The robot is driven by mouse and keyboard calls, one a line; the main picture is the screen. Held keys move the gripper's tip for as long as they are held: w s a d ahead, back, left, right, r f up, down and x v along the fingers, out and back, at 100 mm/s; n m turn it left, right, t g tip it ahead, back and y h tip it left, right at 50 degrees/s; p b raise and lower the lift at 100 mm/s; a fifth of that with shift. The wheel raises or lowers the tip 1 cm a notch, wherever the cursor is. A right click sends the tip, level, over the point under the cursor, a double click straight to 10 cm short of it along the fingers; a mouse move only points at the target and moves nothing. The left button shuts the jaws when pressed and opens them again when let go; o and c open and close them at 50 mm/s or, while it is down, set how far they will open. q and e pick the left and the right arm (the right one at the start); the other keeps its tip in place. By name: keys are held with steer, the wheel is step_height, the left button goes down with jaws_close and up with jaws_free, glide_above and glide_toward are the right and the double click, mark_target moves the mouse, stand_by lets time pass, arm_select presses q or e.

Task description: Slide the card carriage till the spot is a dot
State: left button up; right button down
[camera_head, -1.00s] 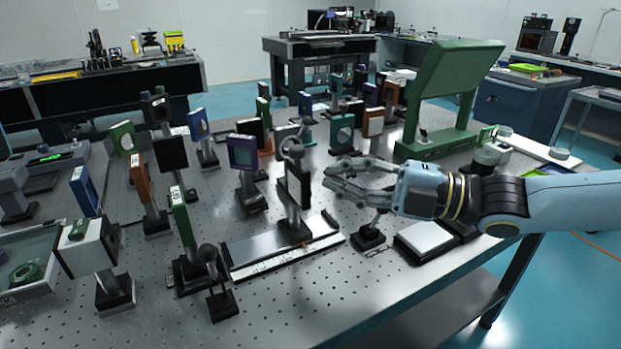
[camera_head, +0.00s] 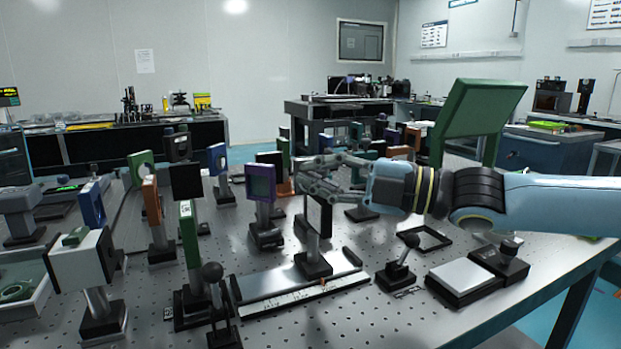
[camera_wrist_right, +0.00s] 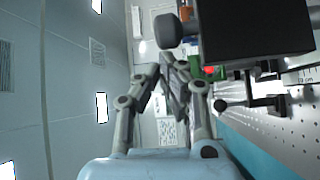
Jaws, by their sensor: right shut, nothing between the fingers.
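The card carriage is a dark-framed card with a pale face (camera_head: 319,216) on a post and black base (camera_head: 313,265). It stands upright on a short metal rail (camera_head: 262,284) with a white scale strip along its front. My right gripper (camera_head: 303,172) is shut and empty, with its fingers at the height of the card's top edge; whether they touch it I cannot tell. In the right wrist view, the shut fingers (camera_wrist_right: 168,72) are beside a large dark panel (camera_wrist_right: 255,30) and a dark round knob (camera_wrist_right: 168,30). A small red spot (camera_wrist_right: 209,70) shows there. My left gripper is not in view.
A purple-framed optic (camera_head: 261,183), a green-edged post (camera_head: 188,235) and a black ball-topped stand (camera_head: 213,273) crowd the rail's left. A black lever (camera_head: 402,262) and a white-topped pad (camera_head: 464,276) are to the right.

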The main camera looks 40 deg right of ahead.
steer(key=shift+w+d+f, duration=0.1)
steer(key=shift+d, duration=0.1)
